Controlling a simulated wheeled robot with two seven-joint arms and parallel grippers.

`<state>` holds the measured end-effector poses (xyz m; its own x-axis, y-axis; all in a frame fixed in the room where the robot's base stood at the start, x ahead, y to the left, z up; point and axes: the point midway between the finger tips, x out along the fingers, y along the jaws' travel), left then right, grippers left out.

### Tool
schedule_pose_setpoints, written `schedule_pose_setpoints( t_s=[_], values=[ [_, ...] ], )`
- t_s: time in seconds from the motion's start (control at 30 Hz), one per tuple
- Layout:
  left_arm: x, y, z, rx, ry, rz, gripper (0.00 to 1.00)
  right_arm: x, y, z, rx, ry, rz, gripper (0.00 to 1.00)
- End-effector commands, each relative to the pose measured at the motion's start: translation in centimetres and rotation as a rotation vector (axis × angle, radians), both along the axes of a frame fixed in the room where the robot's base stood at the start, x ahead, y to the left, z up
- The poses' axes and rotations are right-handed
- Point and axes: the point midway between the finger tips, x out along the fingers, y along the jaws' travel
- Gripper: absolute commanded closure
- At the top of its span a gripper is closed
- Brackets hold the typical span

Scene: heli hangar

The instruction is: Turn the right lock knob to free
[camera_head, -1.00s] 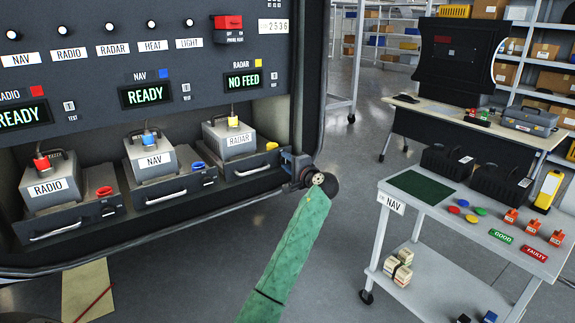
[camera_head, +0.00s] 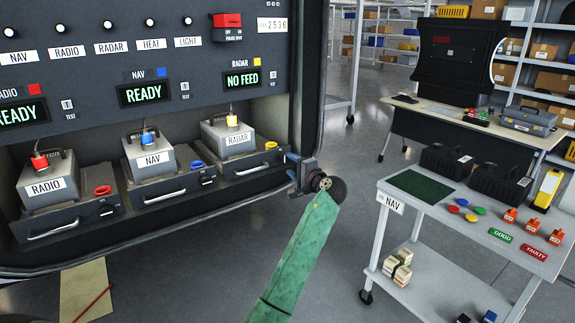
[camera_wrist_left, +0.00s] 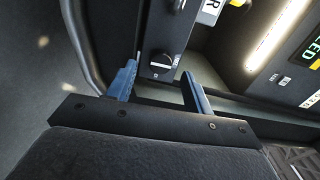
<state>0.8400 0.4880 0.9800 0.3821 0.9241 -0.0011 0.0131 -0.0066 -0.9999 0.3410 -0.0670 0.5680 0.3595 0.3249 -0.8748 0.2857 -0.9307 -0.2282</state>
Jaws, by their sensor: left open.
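In the left wrist view a round dark lock knob (camera_wrist_left: 160,62) with a pale bar across it sits on a dark panel face. My left gripper (camera_wrist_left: 160,87) has its two blue fingers apart, one on each side of the knob's line, with a gap to it. In the head view my left gripper (camera_head: 298,170) is at the right end of the radar tray (camera_head: 255,177), by the rack's edge. The knob cannot be made out there. My right gripper is not in view.
The radar unit (camera_head: 228,137), nav unit (camera_head: 150,162) and radio unit (camera_head: 50,187) sit on trays in the rack. A curved dark bar (camera_wrist_left: 80,45) runs left of the fingers. A white cart (camera_head: 450,225) stands at right, with open floor between.

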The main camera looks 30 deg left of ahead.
Motion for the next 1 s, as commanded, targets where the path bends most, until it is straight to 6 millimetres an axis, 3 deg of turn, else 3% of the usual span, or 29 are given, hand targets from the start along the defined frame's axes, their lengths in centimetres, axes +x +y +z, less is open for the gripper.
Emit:
schedule_pose_setpoints(
  t_s=[0.03, 0.3, 1.0],
  values=[
    [-0.3, -0.9, -0.2, -0.001, -0.001, -0.001, 0.49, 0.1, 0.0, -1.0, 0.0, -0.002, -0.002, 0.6],
    [-1.4, -3.5, 0.0, 0.0, -0.001, 0.0, 0.49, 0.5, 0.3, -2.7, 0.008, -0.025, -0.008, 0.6],
    [-1.6, -3.8, 0.0, -0.007, -0.018, 0.0, 0.49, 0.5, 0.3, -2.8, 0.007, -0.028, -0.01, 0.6]
  ],
)
